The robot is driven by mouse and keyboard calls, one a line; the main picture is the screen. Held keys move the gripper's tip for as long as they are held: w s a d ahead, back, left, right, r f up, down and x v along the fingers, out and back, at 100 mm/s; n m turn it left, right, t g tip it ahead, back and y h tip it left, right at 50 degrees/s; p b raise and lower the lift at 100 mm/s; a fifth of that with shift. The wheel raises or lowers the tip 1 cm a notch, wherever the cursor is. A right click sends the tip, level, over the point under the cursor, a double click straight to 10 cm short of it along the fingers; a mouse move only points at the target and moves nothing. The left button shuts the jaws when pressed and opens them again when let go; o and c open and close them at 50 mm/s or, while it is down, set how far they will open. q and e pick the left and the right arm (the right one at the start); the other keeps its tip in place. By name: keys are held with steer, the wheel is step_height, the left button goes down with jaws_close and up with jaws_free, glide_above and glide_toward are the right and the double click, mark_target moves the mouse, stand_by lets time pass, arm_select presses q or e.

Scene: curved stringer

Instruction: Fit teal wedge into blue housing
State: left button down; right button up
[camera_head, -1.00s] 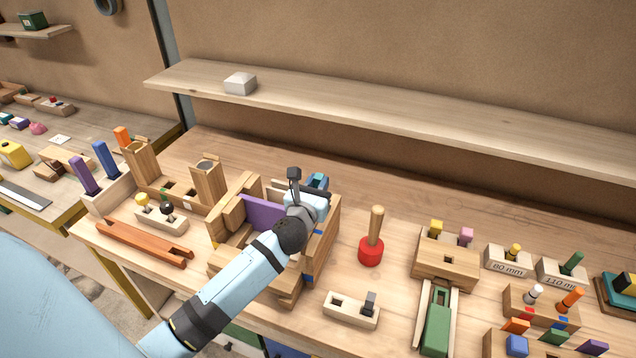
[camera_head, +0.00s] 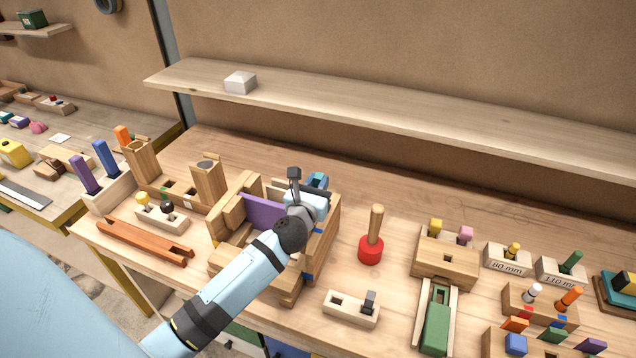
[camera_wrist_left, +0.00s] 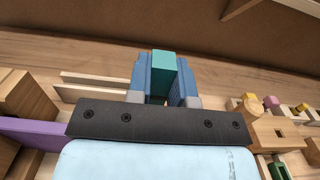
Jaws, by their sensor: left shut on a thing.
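The teal wedge (camera_wrist_left: 163,66) stands ahead of the palm of my left gripper in the left wrist view. My left gripper (camera_head: 316,184) is shut on it, over the wooden assembly in the head view. Blue parts (camera_wrist_left: 187,80) flank the wedge closely on both sides; I cannot tell how much is housing and how much is finger. The wedge's lower end is hidden, so its seating cannot be told. In the head view the wrist covers most of the wedge. My right gripper is not in view.
The wooden assembly with a purple panel (camera_head: 262,212) surrounds my left wrist. A red-based peg (camera_head: 371,250) stands close on its right, and a wooden post (camera_head: 208,186) on its left. A long shelf (camera_head: 400,113) runs behind. Bare tabletop lies behind the assembly.

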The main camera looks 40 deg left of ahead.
arm_select(q)
steer(key=shift+f+b, duration=1.5)
steer(key=shift+f, duration=0.55)
steer(key=c, duration=0.9)
jaws_free()
steer(key=shift+c, duration=0.2)
steer(key=shift+s+f, duration=0.1)
steer(key=shift+s, duration=0.1)
steer(key=b+v, duration=0.2)
steer(key=v, duration=1.1)
steer(key=shift+s, duration=0.25)
steer(key=shift+d, duration=0.1)
